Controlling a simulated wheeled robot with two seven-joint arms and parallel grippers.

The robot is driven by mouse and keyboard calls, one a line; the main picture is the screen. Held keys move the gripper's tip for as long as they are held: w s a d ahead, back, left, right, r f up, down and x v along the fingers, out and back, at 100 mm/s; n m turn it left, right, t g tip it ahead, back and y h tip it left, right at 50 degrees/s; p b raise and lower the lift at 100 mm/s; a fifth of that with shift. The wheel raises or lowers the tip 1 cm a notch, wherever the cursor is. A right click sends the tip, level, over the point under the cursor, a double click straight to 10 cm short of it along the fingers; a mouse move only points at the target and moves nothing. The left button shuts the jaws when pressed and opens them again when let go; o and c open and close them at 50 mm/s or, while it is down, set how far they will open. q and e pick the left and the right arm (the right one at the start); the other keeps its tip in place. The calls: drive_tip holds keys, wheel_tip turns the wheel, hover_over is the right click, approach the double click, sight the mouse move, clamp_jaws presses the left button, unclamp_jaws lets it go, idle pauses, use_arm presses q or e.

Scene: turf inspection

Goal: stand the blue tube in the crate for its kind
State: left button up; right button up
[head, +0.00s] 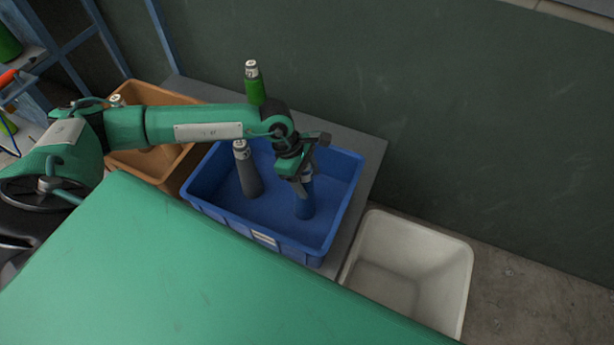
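The blue tube (305,206) is upright inside the blue crate (345,190), towards its right side. My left gripper (303,184) points down over that crate, with its fingers at the tube's upper end, and looks shut on it. I cannot tell for sure whether the tube's foot touches the crate floor. A grey tube (249,175) with a pale cap stands in the same crate, left of the blue one. My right gripper is not in view.
A green tube (255,88) stands behind my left arm, its foot hidden. An orange crate (165,179) at left holds a pale-capped item (118,100), mostly hidden by my arm. An empty-looking white bin (440,255) is at right. A dark green wall (480,110) rises behind.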

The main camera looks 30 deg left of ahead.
use_arm(q)
drive_tip(key=shift+r, duration=0.2)
drive_tip(key=shift+w+a+r, duration=0.1)
drive_tip(key=shift+a+r, duration=0.1)
drive_tip(key=b+v, duration=0.3)
drive_tip(key=v, duration=0.8)
drive_tip(key=shift+r+b, duration=0.3)
drive_tip(key=shift+b, duration=0.1)
drive_tip(key=shift+f, duration=0.1)
